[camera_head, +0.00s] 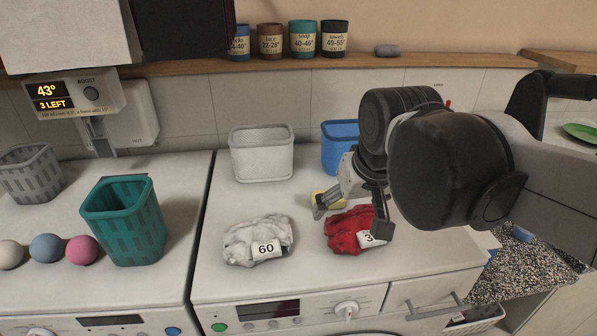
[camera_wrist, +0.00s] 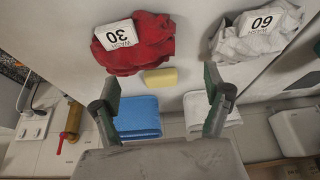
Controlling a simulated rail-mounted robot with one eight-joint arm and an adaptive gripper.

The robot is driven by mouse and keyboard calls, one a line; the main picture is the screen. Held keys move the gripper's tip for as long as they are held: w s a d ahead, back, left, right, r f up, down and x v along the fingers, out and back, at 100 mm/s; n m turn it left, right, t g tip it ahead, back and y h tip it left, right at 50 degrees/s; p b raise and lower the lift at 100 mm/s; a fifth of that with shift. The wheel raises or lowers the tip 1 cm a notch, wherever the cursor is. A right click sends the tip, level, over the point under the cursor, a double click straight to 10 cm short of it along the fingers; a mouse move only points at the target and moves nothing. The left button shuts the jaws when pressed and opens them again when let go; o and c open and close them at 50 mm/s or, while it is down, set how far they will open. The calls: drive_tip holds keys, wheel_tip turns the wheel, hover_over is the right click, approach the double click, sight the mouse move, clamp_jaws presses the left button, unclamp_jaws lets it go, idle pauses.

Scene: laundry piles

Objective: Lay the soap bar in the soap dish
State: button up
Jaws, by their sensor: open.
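A yellow block (camera_head: 323,198), which looks like the soap bar, lies on the white machine top behind the red cloth pile. My gripper partly hides it in the head view. In the wrist view the yellow bar (camera_wrist: 160,78) shows whole, between the fingertips in the picture and beyond them. My gripper (camera_head: 352,208) is open and empty above the machine top, fingers pointing down; it also shows in the wrist view (camera_wrist: 161,84). No soap dish is clearly identifiable; a green dish (camera_head: 581,132) is cut off at the right edge.
The red pile (camera_head: 347,230) tagged 30 lies right by the gripper, the white pile (camera_head: 252,240) tagged 60 to its left. A white bin (camera_head: 262,155) and blue bin (camera_head: 336,150) stand behind. A teal basket (camera_head: 123,222) and several balls occupy the left machine.

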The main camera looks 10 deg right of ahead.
drive_tip(key=s+f+t, duration=0.1)
drive_tip(key=s+f, duration=0.1)
drive_tip(key=s+f+t, duration=0.1)
drive_tip(key=s+f, duration=0.1)
drive_tip(key=shift+s+a, duration=0.2)
drive_tip(key=shift+s, duration=0.15)
drive_tip(key=shift+s+f, duration=0.2)
drive_tip(key=shift+f, duration=0.05)
drive_tip(key=c, duration=0.5)
drive_tip(key=shift+w+r, duration=0.1)
